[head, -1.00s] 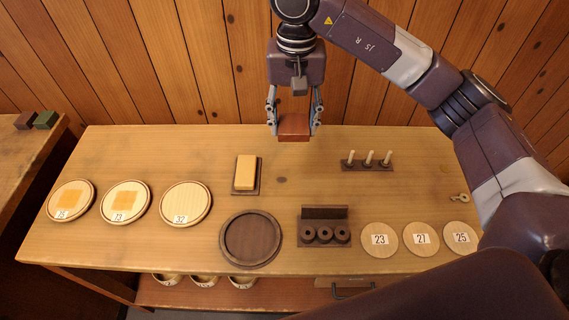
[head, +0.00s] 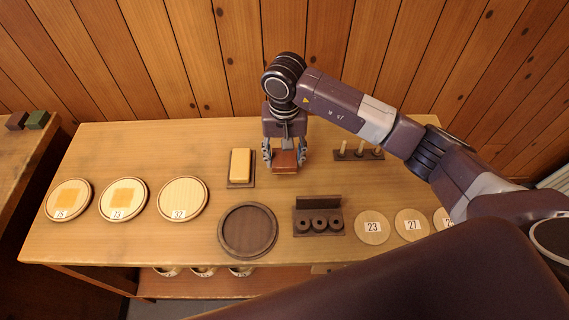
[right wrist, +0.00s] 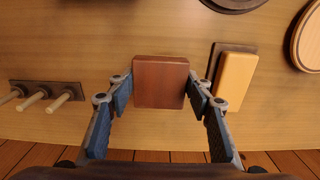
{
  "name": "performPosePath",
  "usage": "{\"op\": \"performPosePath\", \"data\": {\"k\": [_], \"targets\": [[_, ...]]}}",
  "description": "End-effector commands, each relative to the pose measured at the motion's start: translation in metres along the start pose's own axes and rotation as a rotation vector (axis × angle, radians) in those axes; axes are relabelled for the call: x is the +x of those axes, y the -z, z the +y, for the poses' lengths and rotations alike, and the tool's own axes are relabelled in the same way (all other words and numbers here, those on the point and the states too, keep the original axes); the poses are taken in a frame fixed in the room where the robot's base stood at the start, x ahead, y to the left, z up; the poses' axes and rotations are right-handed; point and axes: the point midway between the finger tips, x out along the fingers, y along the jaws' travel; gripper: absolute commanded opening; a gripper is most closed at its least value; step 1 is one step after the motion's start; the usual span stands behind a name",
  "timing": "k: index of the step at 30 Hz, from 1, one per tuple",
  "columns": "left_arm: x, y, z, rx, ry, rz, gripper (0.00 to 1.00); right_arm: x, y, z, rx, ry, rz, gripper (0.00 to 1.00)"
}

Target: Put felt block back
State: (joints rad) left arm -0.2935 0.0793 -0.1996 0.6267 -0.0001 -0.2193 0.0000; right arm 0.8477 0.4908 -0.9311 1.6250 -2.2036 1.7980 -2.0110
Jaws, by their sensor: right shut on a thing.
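The felt block, a reddish-brown block (head: 285,161), is between the fingers of my right gripper (head: 284,156), which is shut on it. It shows in the right wrist view (right wrist: 160,82), with a blue finger pad at each side. It is over the back middle of the table, low down; I cannot tell whether it touches the top. A yellow block (head: 241,163) lies on a dark base (head: 237,186) just left of it. My left gripper is not in view.
A dark peg rack (head: 352,155) stands to the right of the gripper. In front are a dark round tray (head: 225,232) and a dark spool holder (head: 318,203). Numbered discs (head: 371,228) and plates (head: 184,182) flank them. Bare wood lies around the held block.

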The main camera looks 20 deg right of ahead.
Motion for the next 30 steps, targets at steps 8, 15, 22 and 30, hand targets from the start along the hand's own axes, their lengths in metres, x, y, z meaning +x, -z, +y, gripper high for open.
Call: {"op": "performPosePath", "data": {"k": [8, 15, 22, 30], "targets": [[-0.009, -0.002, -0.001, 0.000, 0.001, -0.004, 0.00, 0.036, -0.002, 0.000, 0.001, 0.000, -0.005, 0.28], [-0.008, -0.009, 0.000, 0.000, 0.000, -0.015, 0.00, 0.041, 0.000, 0.000, 0.000, 0.000, 0.000, 0.28], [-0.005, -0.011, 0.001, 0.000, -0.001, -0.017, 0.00, 0.044, -0.001, 0.001, 0.000, -0.001, -0.001, 0.54], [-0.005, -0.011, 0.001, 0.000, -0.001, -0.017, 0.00, 0.043, -0.001, 0.000, 0.000, -0.001, -0.001, 0.65]]}}
